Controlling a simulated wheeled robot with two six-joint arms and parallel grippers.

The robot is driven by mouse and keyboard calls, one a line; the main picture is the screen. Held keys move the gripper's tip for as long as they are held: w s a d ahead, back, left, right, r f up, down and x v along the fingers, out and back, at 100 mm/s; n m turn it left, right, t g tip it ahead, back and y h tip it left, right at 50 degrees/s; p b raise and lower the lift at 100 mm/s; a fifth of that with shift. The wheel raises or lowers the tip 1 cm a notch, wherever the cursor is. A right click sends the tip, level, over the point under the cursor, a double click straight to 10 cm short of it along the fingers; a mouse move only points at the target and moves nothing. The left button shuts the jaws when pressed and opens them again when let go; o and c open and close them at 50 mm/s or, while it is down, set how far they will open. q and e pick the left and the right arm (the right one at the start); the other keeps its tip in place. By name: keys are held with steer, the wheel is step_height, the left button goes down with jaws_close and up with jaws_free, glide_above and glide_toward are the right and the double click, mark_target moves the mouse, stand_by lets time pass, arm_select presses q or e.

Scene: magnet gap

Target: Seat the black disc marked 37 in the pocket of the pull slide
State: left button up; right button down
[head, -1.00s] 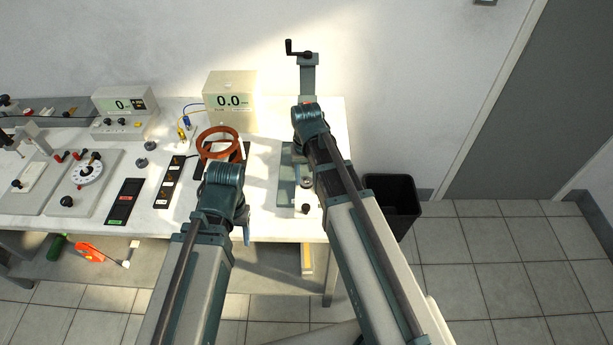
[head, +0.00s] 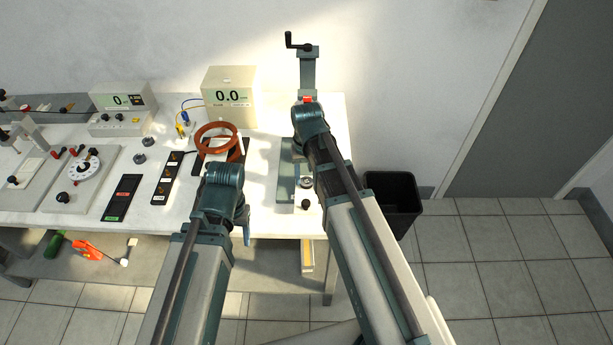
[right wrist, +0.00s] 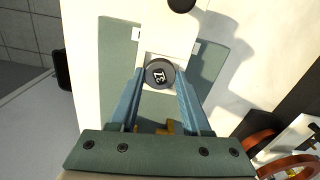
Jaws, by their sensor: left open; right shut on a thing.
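The black disc (right wrist: 159,74) marked 37 lies face up between the fingertips of my right gripper (right wrist: 160,78), which is shut on it. In the right wrist view the disc is over the near end of the white pull slide (right wrist: 172,35). Whether it touches the slide or is inside the pocket cannot be told; the pocket is not clearly visible. The slide's black knob (right wrist: 181,4) is beyond the disc. In the head view the slide's knob (head: 305,204) shows beside my right arm. My left gripper (head: 244,226) is open, near the bench's front edge, its fingers partly hidden.
A green base plate (right wrist: 116,50) lies under the slide. A crank post (head: 308,70) stands behind my right arm. An orange ring coil (head: 216,139) and a 0.0 display box (head: 230,97) are to the left. A black bin (head: 393,190) stands right of the bench.

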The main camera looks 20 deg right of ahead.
steer(key=shift+f, duration=0.2)
stand_by(0.3)
steer(key=shift+c, duration=1.4)
jaws_free()
steer(key=c, duration=0.5)
steer(key=shift+r, duration=0.1)
step_height(320, 180, up, 5)
steer(key=p, duration=0.4)
steer(key=shift+f, duration=0.3)
steer(key=o, duration=0.5)
